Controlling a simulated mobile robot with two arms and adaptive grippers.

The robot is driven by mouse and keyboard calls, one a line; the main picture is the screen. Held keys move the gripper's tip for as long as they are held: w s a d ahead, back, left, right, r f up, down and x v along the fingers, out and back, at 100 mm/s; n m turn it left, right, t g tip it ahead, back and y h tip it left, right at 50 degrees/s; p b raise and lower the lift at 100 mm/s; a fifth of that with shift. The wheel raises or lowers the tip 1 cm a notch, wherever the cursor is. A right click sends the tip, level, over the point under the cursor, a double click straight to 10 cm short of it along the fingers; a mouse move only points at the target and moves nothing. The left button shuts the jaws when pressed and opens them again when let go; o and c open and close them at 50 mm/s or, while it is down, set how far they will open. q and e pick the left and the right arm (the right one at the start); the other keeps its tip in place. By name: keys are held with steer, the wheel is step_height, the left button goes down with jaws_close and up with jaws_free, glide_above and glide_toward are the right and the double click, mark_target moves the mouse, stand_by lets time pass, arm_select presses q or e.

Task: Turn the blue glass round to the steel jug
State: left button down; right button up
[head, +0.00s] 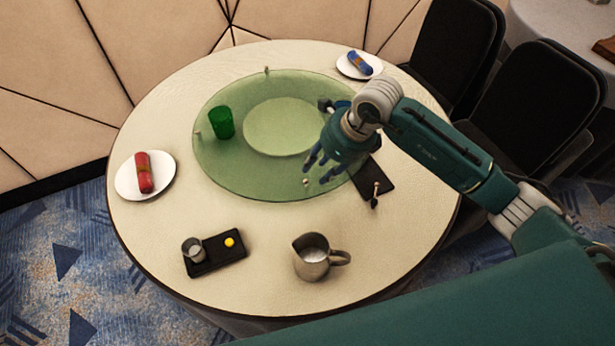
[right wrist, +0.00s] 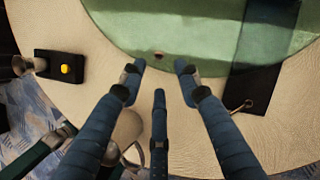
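A green see-through turntable (head: 225,168) lies on the round table, with small knobs at its rim. One knob (head: 306,182) is at the near rim, just below my right gripper (head: 318,172); it also shows in the right wrist view (right wrist: 158,55), ahead of my spread, empty fingers (right wrist: 160,80). The blue glass (head: 342,104) seems to be the small blue patch behind my right wrist, mostly hidden. A green glass (head: 221,122) stands on the turntable's left part. The steel jug (head: 311,260) stands on the table in front, handle to the right. My left gripper is out of view.
A black tray (head: 215,262) with a small cup and a yellow piece lies front left. A dark mat (head: 372,178) lies by the turntable's right rim. White plates with a red roll (head: 144,172) and a blue roll (head: 361,62) stand left and back. Black chairs (head: 545,95) are at right.

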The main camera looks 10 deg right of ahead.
mark_target(307, 182)
steer(key=p+x, duration=0.1)
steer(key=x, duration=0.7)
steer(key=shift+w+a+f, duration=0.1)
steer(key=shift+a+f, duration=0.05)
steer(key=shift+f, duration=0.1)
steer(key=shift+r, duration=0.1)
jaws_close()
